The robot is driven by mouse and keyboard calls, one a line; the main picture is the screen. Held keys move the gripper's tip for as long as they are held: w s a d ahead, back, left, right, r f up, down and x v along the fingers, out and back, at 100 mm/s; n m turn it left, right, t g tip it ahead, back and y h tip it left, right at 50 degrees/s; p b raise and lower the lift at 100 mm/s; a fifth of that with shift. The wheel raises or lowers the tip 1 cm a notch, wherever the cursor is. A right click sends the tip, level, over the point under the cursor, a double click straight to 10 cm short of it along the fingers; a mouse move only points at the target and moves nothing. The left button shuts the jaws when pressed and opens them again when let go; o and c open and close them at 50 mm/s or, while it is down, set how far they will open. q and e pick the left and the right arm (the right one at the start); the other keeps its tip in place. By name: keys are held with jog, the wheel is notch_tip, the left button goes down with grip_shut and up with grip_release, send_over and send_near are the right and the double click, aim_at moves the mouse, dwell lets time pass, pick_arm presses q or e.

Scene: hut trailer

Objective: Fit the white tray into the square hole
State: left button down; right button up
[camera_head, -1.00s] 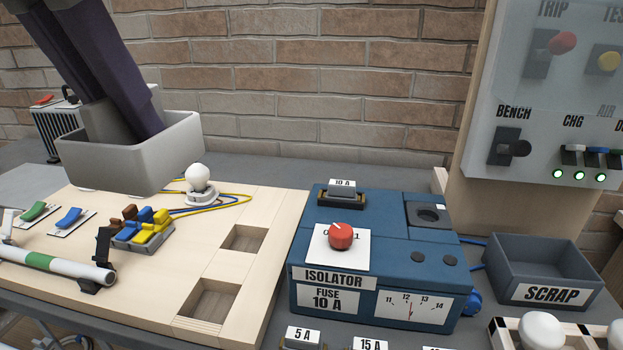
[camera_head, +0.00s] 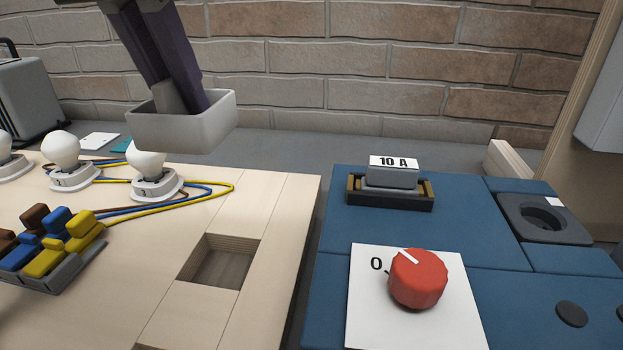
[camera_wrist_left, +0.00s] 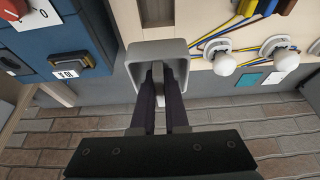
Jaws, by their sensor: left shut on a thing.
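The pale grey-white tray (camera_head: 205,125) is in the air above the back of the wooden board, behind and right of the nearest bulb. My left gripper (camera_head: 178,100) reaches down into the tray and is shut on it; the exact contact is partly hidden by the tray's wall. In the left wrist view the tray (camera_wrist_left: 133,68) surrounds the gripper's fingertips (camera_wrist_left: 160,75). A hole (camera_head: 222,265) in the board lies in front and right of the tray, empty. Part of a second opening (camera_head: 150,347) shows at the bottom edge. My right gripper is not in view.
White bulbs (camera_head: 62,150) and yellow, blue and brown wires (camera_head: 215,190) are on the board, left of the hole. Coloured lever connectors (camera_head: 50,245) sit nearer. A blue isolator box (camera_head: 470,235) with a red knob (camera_head: 418,278) stands right of the board. A brick wall is behind.

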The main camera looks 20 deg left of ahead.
pick_arm(q)
notch_tip(320, 180, down, 13)
jog(key=shift+f+b, duration=0.1)
jog(key=shift+b, duration=0.3)
jog(key=shift+f, duration=2.4)
jog(key=shift+f+b, duration=0.15)
jog(key=shift+b, duration=0.25)
jog(key=c, duration=1.4)
grip_release()
jog(key=o, duration=0.5)
